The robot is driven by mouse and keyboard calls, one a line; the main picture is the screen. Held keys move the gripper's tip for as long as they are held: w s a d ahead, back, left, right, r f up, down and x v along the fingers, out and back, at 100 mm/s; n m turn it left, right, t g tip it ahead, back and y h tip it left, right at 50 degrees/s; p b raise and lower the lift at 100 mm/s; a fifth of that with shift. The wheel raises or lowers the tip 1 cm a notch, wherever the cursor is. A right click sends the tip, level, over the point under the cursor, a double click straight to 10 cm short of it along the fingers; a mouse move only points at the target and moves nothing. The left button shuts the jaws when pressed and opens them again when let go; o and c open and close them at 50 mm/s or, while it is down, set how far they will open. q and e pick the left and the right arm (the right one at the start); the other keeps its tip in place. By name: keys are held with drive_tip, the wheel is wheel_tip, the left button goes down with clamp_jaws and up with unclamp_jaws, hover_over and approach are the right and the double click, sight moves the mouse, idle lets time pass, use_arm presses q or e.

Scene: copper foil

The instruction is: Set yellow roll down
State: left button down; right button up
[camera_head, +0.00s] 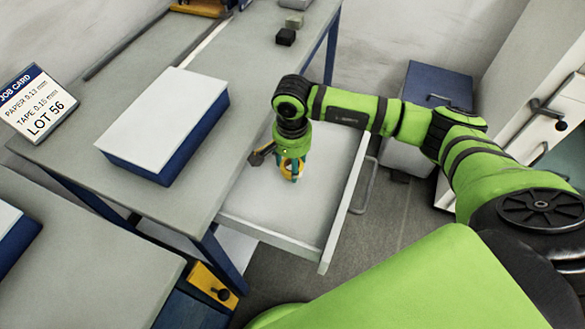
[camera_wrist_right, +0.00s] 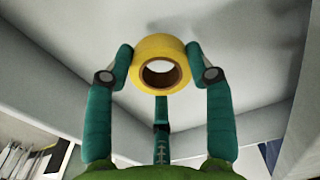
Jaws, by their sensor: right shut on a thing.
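The yellow roll (camera_wrist_right: 160,50) is a ring of tape with a brown core. In the right wrist view it sits between the teal fingers of my right gripper (camera_wrist_right: 160,72), which is shut on it. In the head view the yellow roll (camera_head: 289,166) shows small at the fingertips of my right gripper (camera_head: 291,168), over the open drawer (camera_head: 262,207). I cannot tell whether the roll touches the drawer floor. My left gripper is not in view.
The grey bench (camera_head: 120,90) holds a blue box with a white top (camera_head: 165,115), a job card (camera_head: 37,100) and a small black block (camera_head: 285,37). The drawer floor around the gripper looks mostly clear. A dark blue cabinet (camera_head: 440,88) stands beyond the drawer.

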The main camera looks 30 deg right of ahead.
wheel_tip(320, 180, down, 3)
drive_tip(key=shift+f+p, duration=0.2)
drive_tip(key=shift+p, duration=0.2)
drive_tip(key=shift+f, duration=0.1)
drive_tip(key=shift+f+b, duration=0.2)
drive_tip(key=shift+b, duration=0.15)
drive_tip(key=o, duration=1.3)
drive_tip(key=shift+r, duration=0.1)
